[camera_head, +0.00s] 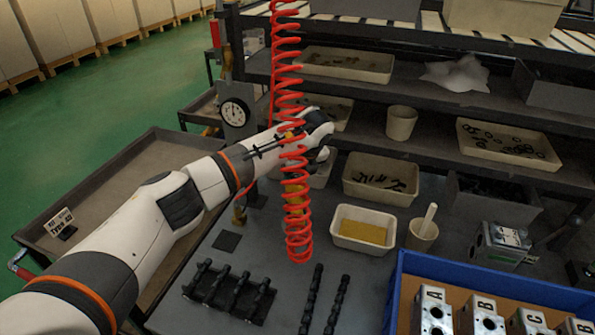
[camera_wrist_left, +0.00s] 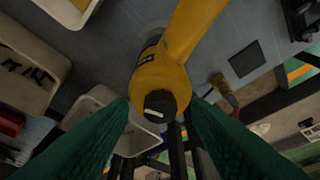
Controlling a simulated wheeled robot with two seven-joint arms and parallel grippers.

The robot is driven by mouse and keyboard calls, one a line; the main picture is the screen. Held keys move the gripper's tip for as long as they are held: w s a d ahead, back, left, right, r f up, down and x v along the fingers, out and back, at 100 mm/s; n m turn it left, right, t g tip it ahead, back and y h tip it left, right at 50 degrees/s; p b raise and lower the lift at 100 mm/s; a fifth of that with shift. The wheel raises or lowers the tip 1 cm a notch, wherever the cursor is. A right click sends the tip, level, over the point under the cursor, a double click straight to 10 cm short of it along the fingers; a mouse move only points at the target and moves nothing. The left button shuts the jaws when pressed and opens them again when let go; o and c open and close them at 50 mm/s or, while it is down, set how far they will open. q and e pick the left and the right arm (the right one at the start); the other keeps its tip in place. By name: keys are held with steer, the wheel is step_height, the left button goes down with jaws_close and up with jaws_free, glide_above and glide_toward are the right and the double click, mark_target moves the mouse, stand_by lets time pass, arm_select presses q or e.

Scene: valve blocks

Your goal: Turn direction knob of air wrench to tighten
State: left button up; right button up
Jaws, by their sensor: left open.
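The yellow air wrench (camera_head: 296,194) hangs upright at the red coiled hose (camera_head: 291,90), partly hidden behind the coils. In the left wrist view, the yellow wrench (camera_wrist_left: 172,62) fills the upper middle. Its rounded end faces the camera and bears a small dark knob with a pale edge (camera_wrist_left: 160,103). My left gripper (camera_wrist_left: 160,108) is open; its two green fingers lie to either side below the knob, and I cannot tell whether they touch the wrench. In the head view, my left arm reaches behind the hose, and its fingers are mostly hidden. My right gripper is not in view.
Shelves with parts bins (camera_head: 345,64) stand behind the hose. A bin with yellow contents (camera_head: 340,241), a cup (camera_head: 423,234) and a black rack (camera_head: 230,290) are on the grey table. A blue crate (camera_head: 500,277) holds lettered valve blocks. A dial gauge (camera_head: 234,112) is at the shelf post.

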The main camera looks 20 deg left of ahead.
arm_select(q)
jaws_close()
